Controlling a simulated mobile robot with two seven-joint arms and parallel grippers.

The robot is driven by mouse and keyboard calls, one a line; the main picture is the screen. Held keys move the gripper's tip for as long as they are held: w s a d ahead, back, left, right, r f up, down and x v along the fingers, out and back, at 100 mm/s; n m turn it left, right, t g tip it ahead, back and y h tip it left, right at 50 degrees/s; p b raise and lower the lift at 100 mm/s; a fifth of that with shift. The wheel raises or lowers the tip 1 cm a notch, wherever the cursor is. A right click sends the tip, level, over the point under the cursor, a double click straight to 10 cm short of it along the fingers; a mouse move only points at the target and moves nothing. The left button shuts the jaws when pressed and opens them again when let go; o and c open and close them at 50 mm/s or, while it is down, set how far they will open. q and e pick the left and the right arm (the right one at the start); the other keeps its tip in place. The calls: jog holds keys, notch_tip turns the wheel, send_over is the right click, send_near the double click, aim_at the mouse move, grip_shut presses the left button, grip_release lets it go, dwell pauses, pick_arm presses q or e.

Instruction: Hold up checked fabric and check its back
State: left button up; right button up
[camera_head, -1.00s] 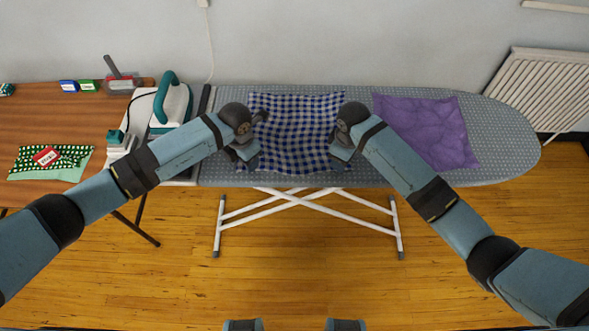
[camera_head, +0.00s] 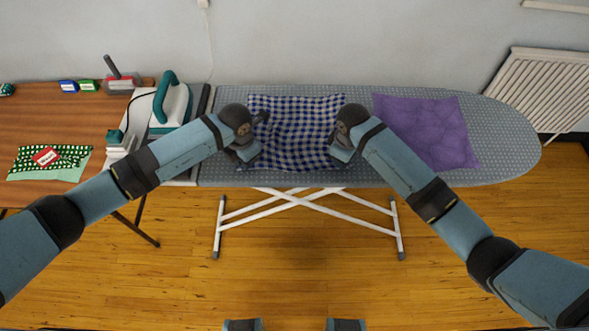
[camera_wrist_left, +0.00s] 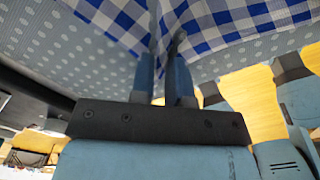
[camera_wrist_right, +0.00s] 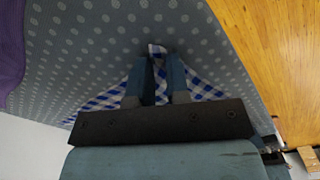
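The blue-and-white checked fabric (camera_head: 295,128) lies on the grey dotted ironing board, face up and slightly rumpled. It also shows in the left wrist view (camera_wrist_left: 225,22) and in the right wrist view (camera_wrist_right: 205,88). My left gripper (camera_head: 246,160) is at its near left corner, with cloth gathered between the close-set fingers (camera_wrist_left: 168,60). My right gripper (camera_head: 341,158) is at its near right corner, and a small tip of cloth pokes out between the fingertips (camera_wrist_right: 160,58). Both grippers appear shut on the fabric, low over the board. The fabric's back is hidden.
A purple cloth (camera_head: 428,130) lies on the ironing board (camera_head: 505,140) to the right. A teal iron (camera_head: 171,104) stands at the board's left end. The wooden table (camera_head: 35,120) at left holds a green patterned cloth (camera_head: 70,170) with a red-and-white tag and small boxes.

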pick_arm(q)
grip_shut()
pick_arm(e)
grip_shut()
pick_arm(q)
jog(key=shift+a, duration=0.1)
pick_arm(e)
jog(key=shift+r, duration=0.1)
